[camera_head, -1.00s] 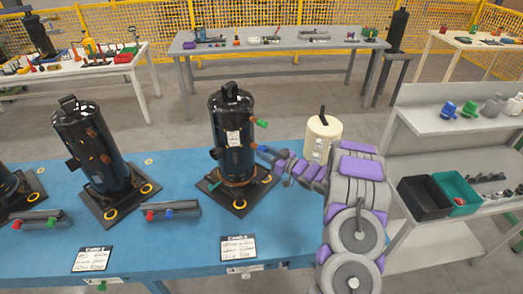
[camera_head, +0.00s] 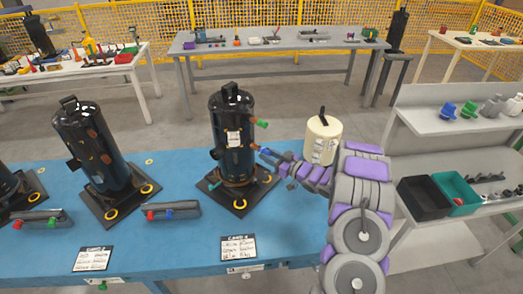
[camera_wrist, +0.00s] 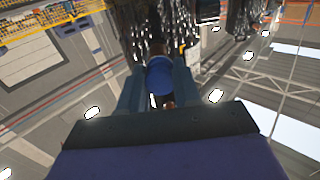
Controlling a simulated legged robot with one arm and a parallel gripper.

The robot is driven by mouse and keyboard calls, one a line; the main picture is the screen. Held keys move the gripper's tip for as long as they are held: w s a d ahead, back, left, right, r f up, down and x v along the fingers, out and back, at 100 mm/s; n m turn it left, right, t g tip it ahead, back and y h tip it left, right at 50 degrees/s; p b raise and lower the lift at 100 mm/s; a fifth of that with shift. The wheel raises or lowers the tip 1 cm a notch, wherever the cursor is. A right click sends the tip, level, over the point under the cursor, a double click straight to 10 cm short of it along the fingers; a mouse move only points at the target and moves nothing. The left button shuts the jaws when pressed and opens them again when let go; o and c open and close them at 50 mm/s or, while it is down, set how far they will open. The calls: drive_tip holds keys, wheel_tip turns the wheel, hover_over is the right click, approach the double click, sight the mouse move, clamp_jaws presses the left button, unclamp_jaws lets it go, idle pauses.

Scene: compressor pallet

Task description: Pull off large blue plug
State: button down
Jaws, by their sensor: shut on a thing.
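The black compressor (camera_head: 232,135) stands upright on its base plate on the blue table. A green plug (camera_head: 262,124) sticks out of its right side. My gripper (camera_head: 268,156) reaches in from the right, below the green plug, at the compressor's right side. In the wrist view my gripper (camera_wrist: 159,92) has its two fingers on either side of the round blue plug (camera_wrist: 159,80) and is shut on it. A dark and brownish part shows right behind the plug. I cannot tell whether the plug still sits on its pipe.
A cream canister (camera_head: 321,140) stands just behind my arm. Another black compressor (camera_head: 92,145) and a holder with red and blue plugs (camera_head: 172,211) are to the left. A label card (camera_head: 238,247) lies in front. Black (camera_head: 424,197) and teal (camera_head: 457,193) bins sit on the right shelf.

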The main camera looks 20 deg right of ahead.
sight(270, 155)
drive_tip(key=shift+p+v, duration=0.3)
drive_tip(key=shift+v, duration=1.7)
drive_tip(key=shift+d, duration=0.1)
